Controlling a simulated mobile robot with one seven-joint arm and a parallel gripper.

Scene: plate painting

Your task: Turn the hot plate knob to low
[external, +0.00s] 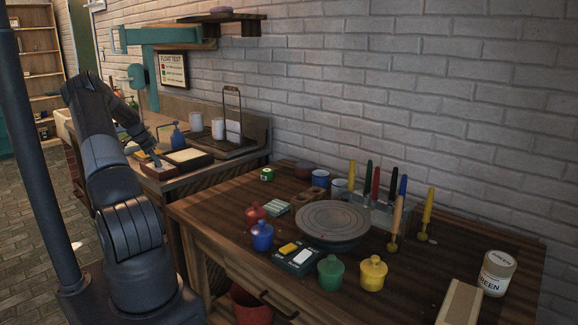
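My arm reaches away from me over the back counter at the left. My gripper (157,162) is small and dark in the external view, pointing down near a low brown box (158,173) on the counter's front edge. I cannot tell whether it touches the box or whether its fingers are open or shut. I cannot make out a hot plate knob. A dark flat unit (238,151) with white cups and a wire stand is at the back right of that counter; whether it is the hot plate is unclear.
A shallow tray with a white slab (190,157) lies right of my gripper, and a blue bottle (178,137) stands behind. The nearer wooden table (205,222) holds a grey round wheel (332,220), colored pots, upright brushes and a labelled jar (496,273).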

